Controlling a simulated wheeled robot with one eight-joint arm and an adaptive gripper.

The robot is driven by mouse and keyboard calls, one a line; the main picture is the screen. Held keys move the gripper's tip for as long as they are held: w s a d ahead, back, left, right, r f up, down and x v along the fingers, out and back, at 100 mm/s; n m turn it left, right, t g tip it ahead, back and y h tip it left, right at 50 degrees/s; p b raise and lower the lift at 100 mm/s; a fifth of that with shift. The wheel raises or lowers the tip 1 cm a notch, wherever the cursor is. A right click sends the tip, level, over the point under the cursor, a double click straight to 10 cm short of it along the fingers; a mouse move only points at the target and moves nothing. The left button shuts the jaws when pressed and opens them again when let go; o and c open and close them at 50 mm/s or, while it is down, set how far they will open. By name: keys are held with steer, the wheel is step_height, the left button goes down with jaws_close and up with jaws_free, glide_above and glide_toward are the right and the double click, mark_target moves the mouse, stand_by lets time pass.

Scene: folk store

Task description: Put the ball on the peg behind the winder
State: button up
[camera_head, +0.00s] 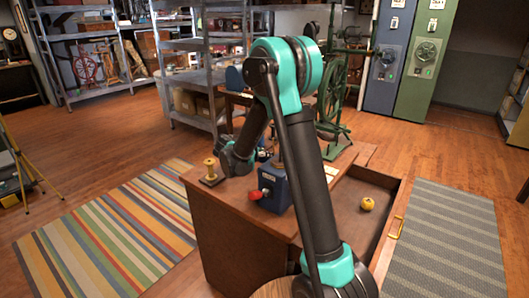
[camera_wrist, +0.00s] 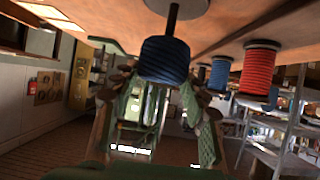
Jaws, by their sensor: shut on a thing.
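In the wrist view, which is upside down, my gripper (camera_wrist: 166,82) has its fingers shut on a dark blue wound ball (camera_wrist: 165,58). A dark peg (camera_wrist: 173,18) on a pale round base runs up to the ball's table-side end. I cannot tell whether the ball is around the peg or just in front of it. In the head view, the blue winder (camera_head: 274,189) with a red knob stands on the wooden desk (camera_head: 225,190), and my arm hides much of the gripper area.
A yellow ball (camera_head: 367,204) lies in the open drawer (camera_head: 350,217) at the right. Red (camera_wrist: 260,68) and blue (camera_wrist: 220,73) spools stand close by.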

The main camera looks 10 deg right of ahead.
mark_target(263, 159)
steer(key=shift+f, duration=1.75)
steer(key=o, duration=1)
steer(key=shift+s, duration=0.1)
steer(key=v, duration=1.2)
